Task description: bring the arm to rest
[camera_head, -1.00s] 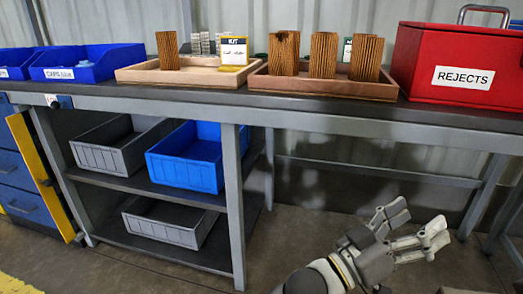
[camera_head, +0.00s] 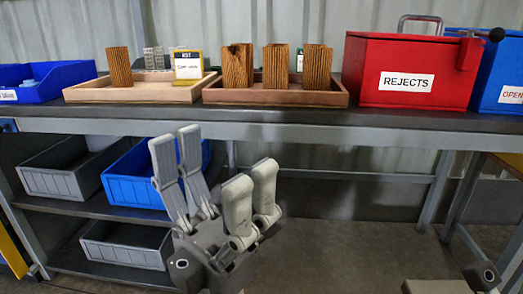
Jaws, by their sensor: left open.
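My left gripper (camera_head: 214,168) is raised in front of the bench, in the lower middle of the head view. Its fingers point up and stand apart with nothing between them. It is below the level of the bench top and covers part of the lower shelves. Pleated brown filter cartridges stand upright on the bench: one (camera_head: 120,67) in the light wooden tray (camera_head: 140,94), and three, such as the middle one (camera_head: 275,66), in the darker tray (camera_head: 270,98).
A red REJECTS box (camera_head: 400,55) and a blue bin (camera_head: 505,70) stand at the right of the bench (camera_head: 350,116). Another blue bin (camera_head: 50,85) is at the left. Below are a blue crate (camera_head: 130,190) and grey crates (camera_head: 50,182). Floor under the right side is mostly open.

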